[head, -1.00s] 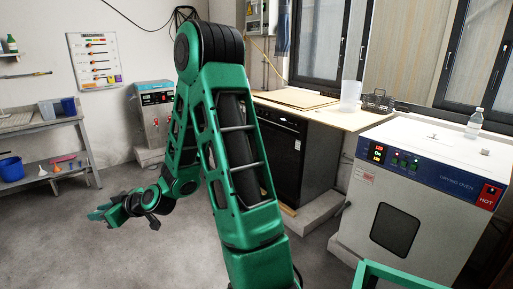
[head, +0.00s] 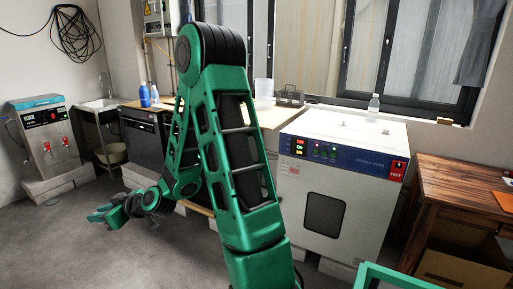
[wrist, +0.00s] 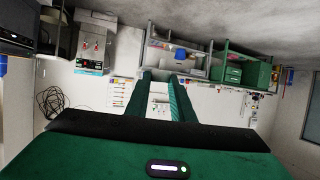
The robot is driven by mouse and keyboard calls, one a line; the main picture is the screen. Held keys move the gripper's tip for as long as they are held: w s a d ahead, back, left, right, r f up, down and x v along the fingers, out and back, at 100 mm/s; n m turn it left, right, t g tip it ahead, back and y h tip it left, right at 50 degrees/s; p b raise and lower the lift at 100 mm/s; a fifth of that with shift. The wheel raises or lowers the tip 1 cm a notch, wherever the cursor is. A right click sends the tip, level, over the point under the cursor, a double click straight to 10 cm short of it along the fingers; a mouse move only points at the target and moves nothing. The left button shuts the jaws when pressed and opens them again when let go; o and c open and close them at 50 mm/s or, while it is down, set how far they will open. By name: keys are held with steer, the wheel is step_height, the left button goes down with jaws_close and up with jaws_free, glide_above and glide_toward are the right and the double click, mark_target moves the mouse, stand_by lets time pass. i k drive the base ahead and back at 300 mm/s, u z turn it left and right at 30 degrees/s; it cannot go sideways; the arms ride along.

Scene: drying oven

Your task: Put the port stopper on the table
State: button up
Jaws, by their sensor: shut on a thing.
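My gripper (head: 98,216) is low at the left in the head view, held out over the floor and away from the oven. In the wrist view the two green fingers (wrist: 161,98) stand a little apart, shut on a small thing. I take this to be the port stopper, but it is too small or hidden to make out. A brown wooden table (head: 450,180) stands at the right edge of the head view, far from my gripper.
The white drying oven (head: 290,205) stands between my arm and the table, with a clear bottle (head: 373,104) on top. An orange flat thing (head: 503,201) lies on the table. A long counter (head: 268,117) runs behind my arm. Open floor (head: 60,245) is at left.

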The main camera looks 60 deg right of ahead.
mark_target(455, 186)
steer(key=z, duration=0.65)
steer(key=i, duration=0.1)
steer(key=z, duration=2.4)
steer(key=i, duration=0.95)
steer(key=u, duration=0.15)
steer(key=k, duration=0.85)
steer(key=z, duration=0.15)
